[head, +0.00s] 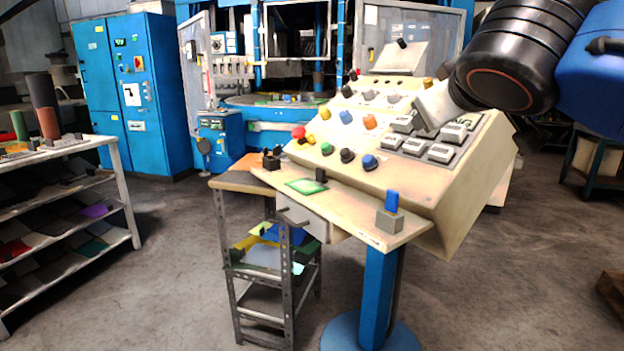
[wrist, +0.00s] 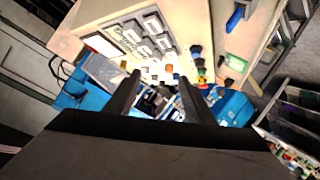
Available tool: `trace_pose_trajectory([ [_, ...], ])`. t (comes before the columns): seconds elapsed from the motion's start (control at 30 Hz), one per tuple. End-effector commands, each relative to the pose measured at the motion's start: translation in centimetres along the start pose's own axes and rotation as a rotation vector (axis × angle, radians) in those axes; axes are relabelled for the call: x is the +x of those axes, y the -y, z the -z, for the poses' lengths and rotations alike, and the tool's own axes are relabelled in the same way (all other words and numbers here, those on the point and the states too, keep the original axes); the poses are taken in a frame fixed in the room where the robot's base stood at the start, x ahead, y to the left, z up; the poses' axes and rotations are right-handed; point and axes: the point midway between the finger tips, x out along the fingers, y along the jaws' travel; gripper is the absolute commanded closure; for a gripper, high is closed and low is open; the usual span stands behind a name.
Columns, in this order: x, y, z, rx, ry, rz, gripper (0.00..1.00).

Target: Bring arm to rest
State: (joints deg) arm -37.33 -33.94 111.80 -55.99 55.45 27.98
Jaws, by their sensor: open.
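My arm reaches in from the upper right in the head view, in front of the right side of the beige control console (head: 440,195). My gripper's fingers are mostly hidden there behind my arm. In the wrist view my gripper (wrist: 160,88) shows two dark fingers held apart, with nothing between them but the background. The console (wrist: 178,28) with its grey keypad and coloured knobs lies beyond the fingers. In the head view, the keypad (head: 428,150) is partly covered by the arm. I cannot tell how far the gripper is from the console's face.
A blue block in a grey holder (head: 390,212) and a green pad (head: 306,186) sit on the console's front ledge. A metal rack (head: 288,300) stands below left. A shelf unit (head: 120,185) is at far left, blue cabinets (head: 105,90) behind.

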Motion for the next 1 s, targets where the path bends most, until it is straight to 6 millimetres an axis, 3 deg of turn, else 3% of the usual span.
trace_pose_trajectory([
  [0.27, 1.5, 0.9, -6.2, 0.009, 0.124, 0.031, 0.51],
  [0.37, 2.1, 1.5, -9.5, 0.017, 0.188, 0.049, 0.51],
  [0.57, 2.8, 3.5, -18.7, 0.065, 0.364, 0.109, 0.51],
  [0.8, 2.1, 7.0, -29.7, 0.173, 0.562, 0.2, 0.51],
  [1.0, 0.7, 10.5, -37.0, 0.291, 0.687, 0.276, 0.51],
])
